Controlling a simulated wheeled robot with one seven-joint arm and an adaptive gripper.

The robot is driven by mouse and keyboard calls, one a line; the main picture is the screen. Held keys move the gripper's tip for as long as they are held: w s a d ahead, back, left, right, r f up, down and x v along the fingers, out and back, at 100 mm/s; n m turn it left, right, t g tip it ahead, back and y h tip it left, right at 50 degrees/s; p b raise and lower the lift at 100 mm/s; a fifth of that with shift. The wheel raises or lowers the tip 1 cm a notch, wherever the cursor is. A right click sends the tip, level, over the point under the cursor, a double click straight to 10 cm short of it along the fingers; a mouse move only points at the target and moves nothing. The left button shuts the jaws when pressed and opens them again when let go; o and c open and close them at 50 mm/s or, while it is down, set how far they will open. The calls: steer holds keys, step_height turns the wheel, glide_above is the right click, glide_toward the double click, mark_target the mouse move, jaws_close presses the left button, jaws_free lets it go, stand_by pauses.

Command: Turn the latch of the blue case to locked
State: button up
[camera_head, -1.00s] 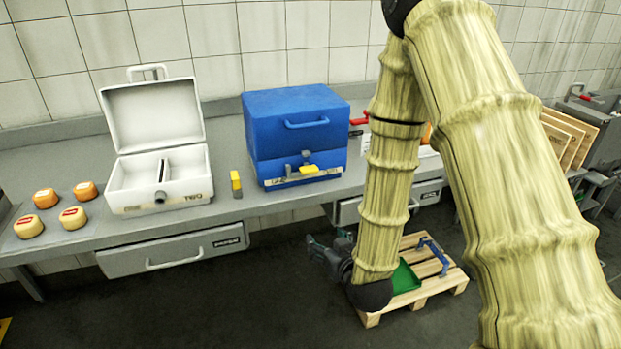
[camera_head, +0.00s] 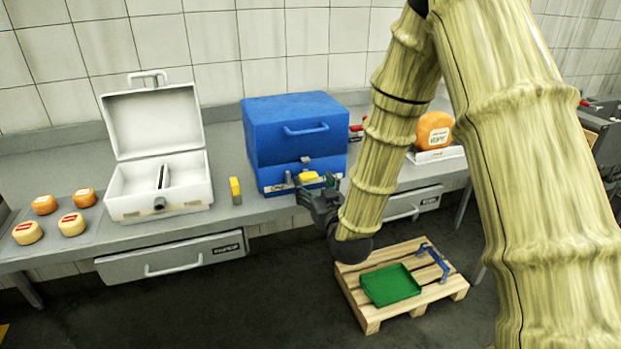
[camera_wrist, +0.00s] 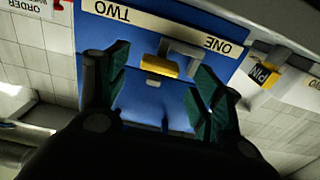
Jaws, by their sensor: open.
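The blue case (camera_head: 295,135) stands closed on the grey bench. Its latch, with a yellow handle (camera_head: 309,177) and a grey part, is on the front near the lower edge. In the wrist view the yellow latch handle (camera_wrist: 159,67) lies between my spread fingers, ahead of them, beside a label strip (camera_wrist: 165,27) reading ONE and TWO. The handle sits nearer the middle of the strip. My gripper (camera_head: 312,190) is in front of the case at latch height. It also shows in the wrist view (camera_wrist: 160,85), open and empty, with no clear contact.
An open white case (camera_head: 160,190) stands to the left, with a yellow-topped block (camera_head: 235,188) between the cases. Small cheeses (camera_head: 72,224) lie at far left. A large orange cheese (camera_head: 434,131) is at right. A pallet (camera_head: 372,318) with a green tray (camera_head: 390,285) is below.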

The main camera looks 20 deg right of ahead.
mark_target(310, 179)
steer(key=shift+w, duration=1.6)
steer(key=shift+c, duration=0.5)
steer(key=c, duration=0.9)
